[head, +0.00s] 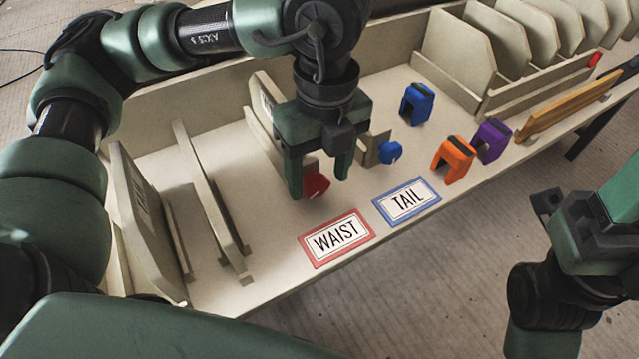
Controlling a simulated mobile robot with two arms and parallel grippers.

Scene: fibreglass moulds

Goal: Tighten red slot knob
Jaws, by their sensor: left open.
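The red knob (316,186) is on the front of a slot, behind the red-framed WAIST label (336,237) on the bench. My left gripper (319,180) comes down over it with its two green fingers apart. The knob shows between the fingertips, close to the left finger; I cannot tell whether they touch it. The slot behind the knob is largely hidden by the gripper. My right gripper (549,207) is at the right edge, beyond the bench's front edge, and its jaw opening does not show clearly.
A blue knob (390,152) stands just right, behind the blue-framed TAIL label (407,201). Blue (417,103), orange (453,160) and purple (491,139) clamps stand further right. Upright panels (145,215) fill the left, and a rack (535,82) stands at the back right.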

